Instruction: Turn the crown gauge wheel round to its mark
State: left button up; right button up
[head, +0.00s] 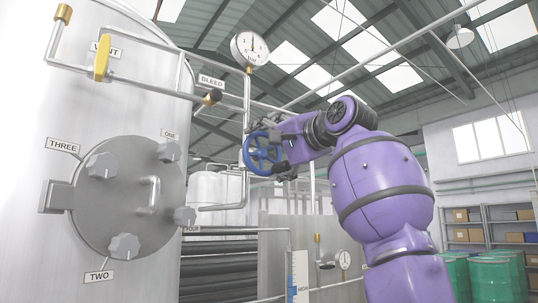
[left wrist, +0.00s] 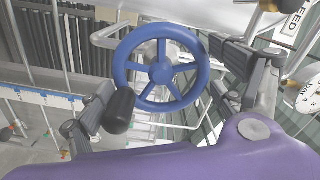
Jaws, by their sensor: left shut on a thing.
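The crown gauge wheel is a blue handwheel (head: 262,152) on the pipework right of the big tank. In the left wrist view the wheel (left wrist: 200,72) shows its spokes, hub and a dark handle (left wrist: 119,110) at its lower left rim. My left gripper (head: 281,150) is at the wheel, shut on it. In the left wrist view its fingers (left wrist: 165,85) lie on both sides of the rim. A round white dial gauge (head: 249,48) stands above the wheel. I cannot make out the wheel's mark. My right gripper is in no view.
The tank has a round hatch (head: 115,222) with several grey knobs, left of the wheel. A yellow-handled vent valve (head: 102,58) and a black-knobbed bleed valve (head: 213,97) sit on pipes close by. Green drums (head: 492,278) and shelves stand at the far right.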

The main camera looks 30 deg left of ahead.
pick_arm(q)
jog(key=n, duration=0.4)
jog(key=shift+w+f, duration=0.15)
jog(key=shift+f, duration=0.05)
jog(key=shift+r+n+b, duration=0.1)
jog(key=shift+n+b, duration=0.2)
jog(key=shift+n, duration=1.4)
jog(key=shift+r, duration=0.1)
jog(key=o, duration=1)
jog(key=v, duration=1.2)
